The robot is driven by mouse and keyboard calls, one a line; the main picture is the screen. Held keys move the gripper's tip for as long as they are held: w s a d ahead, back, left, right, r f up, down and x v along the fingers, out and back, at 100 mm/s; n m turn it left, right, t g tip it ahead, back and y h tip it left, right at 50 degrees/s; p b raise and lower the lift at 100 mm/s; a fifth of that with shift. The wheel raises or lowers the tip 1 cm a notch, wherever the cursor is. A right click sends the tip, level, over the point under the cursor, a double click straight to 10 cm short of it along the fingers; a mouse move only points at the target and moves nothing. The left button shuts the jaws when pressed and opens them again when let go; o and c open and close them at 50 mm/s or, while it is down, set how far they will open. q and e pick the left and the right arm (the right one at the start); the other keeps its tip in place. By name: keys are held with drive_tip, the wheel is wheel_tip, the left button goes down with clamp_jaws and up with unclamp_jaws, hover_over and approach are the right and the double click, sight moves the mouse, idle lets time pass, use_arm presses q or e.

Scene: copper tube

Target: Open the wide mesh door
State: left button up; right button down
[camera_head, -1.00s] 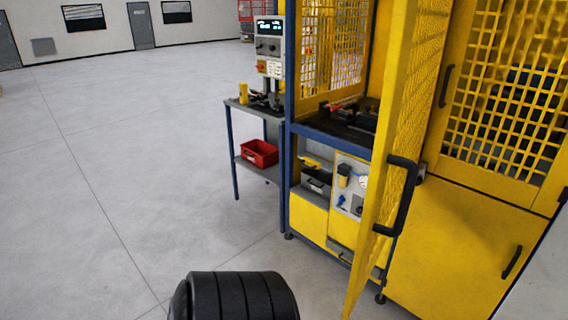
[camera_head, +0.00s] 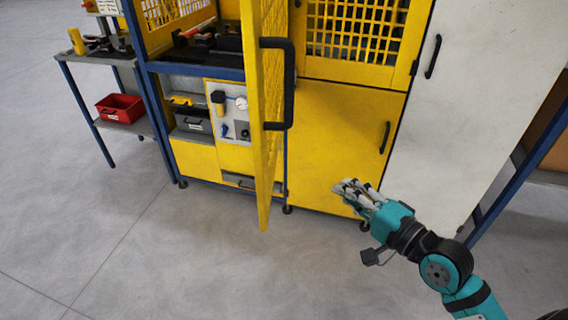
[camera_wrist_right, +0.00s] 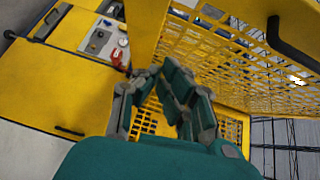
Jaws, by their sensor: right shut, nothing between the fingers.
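The wide yellow mesh door (camera_head: 265,160) stands swung out from the yellow machine, seen nearly edge-on in the head view. Its black handle (camera_head: 289,84) is on the side facing right. In the right wrist view the mesh door (camera_wrist_right: 225,50) fills the upper right, with its black handle (camera_wrist_right: 290,48) at the corner. My right gripper (camera_head: 350,187) is shut and empty, to the right of the door and apart from it, in front of the lower yellow panel. It also shows in the right wrist view (camera_wrist_right: 160,75). My left gripper is not in view.
The machine's open bay (camera_head: 210,40) holds dark tooling. A second mesh door (camera_head: 355,35) and a lower yellow panel (camera_head: 345,135) are right of the open door. A side table (camera_head: 75,57) with a red bin (camera_head: 120,107) stands left. The floor (camera_head: 180,260) in front is clear.

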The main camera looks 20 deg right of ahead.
wheel_tip(320, 180, up, 4)
drive_tip(key=s+a+y, duration=0.1)
drive_tip(key=a+y, duration=0.1)
drive_tip(key=p, duration=0.3)
approach(270, 147)
drive_tip(key=w+d, duration=0.2)
drive_tip(key=w, duration=0.1)
drive_tip(key=shift+w+a+f+p, duration=0.15)
drive_tip(key=shift+w+a+p, duration=0.25)
drive_tip(key=shift+a, duration=0.6)
drive_tip(key=shift+w+a+f+p, duration=0.15)
drive_tip(key=shift+w+a, duration=0.45)
drive_tip(key=shift+a, duration=0.4)
